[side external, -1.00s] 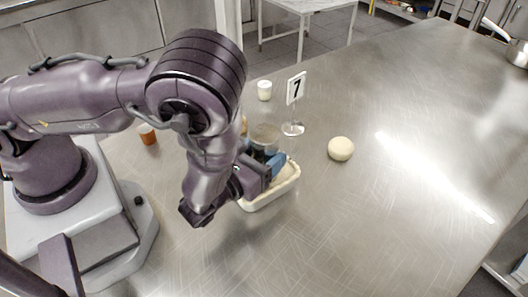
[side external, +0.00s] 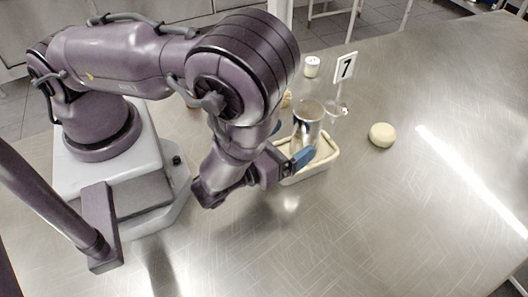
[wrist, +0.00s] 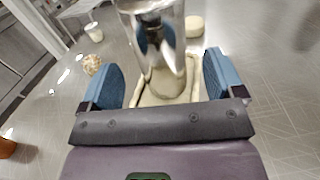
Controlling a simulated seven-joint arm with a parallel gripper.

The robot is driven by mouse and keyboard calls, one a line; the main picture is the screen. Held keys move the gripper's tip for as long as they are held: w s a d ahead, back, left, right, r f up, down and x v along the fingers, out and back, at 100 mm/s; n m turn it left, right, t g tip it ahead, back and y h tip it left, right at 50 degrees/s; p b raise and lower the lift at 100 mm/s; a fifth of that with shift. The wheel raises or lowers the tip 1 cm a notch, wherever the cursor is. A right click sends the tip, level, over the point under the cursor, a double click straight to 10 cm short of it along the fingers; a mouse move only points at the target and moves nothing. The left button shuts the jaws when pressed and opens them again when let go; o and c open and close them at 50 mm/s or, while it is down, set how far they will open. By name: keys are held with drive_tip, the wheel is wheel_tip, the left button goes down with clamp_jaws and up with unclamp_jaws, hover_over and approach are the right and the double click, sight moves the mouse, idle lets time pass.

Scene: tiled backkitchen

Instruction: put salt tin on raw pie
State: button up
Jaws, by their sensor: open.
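The salt tin (side external: 308,122) is a shiny metal cylinder. It stands upright in the raw pie (side external: 320,170), a pale rectangular dish with a light rim. In the wrist view the tin (wrist: 155,38) rises from the pale filling, and the pie's rim (wrist: 194,70) shows around its base. My gripper (side external: 291,144) is open, with blue fingers low at the near side of the tin. In the wrist view my gripper (wrist: 162,82) has one finger to each side, apart from the tin, which is a little beyond the fingertips.
A number 7 sign (side external: 346,67) on a clear stand is close behind the pie. A dough ball (side external: 382,135) is to the right, a white shaker (side external: 312,66) behind. A brown lumpy item (wrist: 92,64) and an orange cup (wrist: 6,148) are left. The front of the steel table is clear.

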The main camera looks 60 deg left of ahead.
drive_tip(key=v, duration=0.7)
drive_tip(key=s+a+r+n+g+y, duration=0.1)
drive_tip(key=a+r+n+g+y, duration=0.3)
drive_tip(key=a+r+n+g, duration=0.45)
drive_tip(key=a+r+n+g+y, duration=0.5)
drive_tip(key=n+g, duration=0.4)
drive_tip(key=n, duration=0.5)
wheel_tip(320, 180, up, 13)
drive_tip(key=s+d+n+t+h, duration=0.1)
drive_tip(key=n+t+h, duration=0.4)
drive_tip(key=n+h, duration=0.5)
drive_tip(key=s+h, duration=0.1)
drive_tip(key=h, duration=0.2)
drive_tip(key=shift+s+d+n, duration=0.2)
drive_tip(key=shift+d+n, duration=0.15)
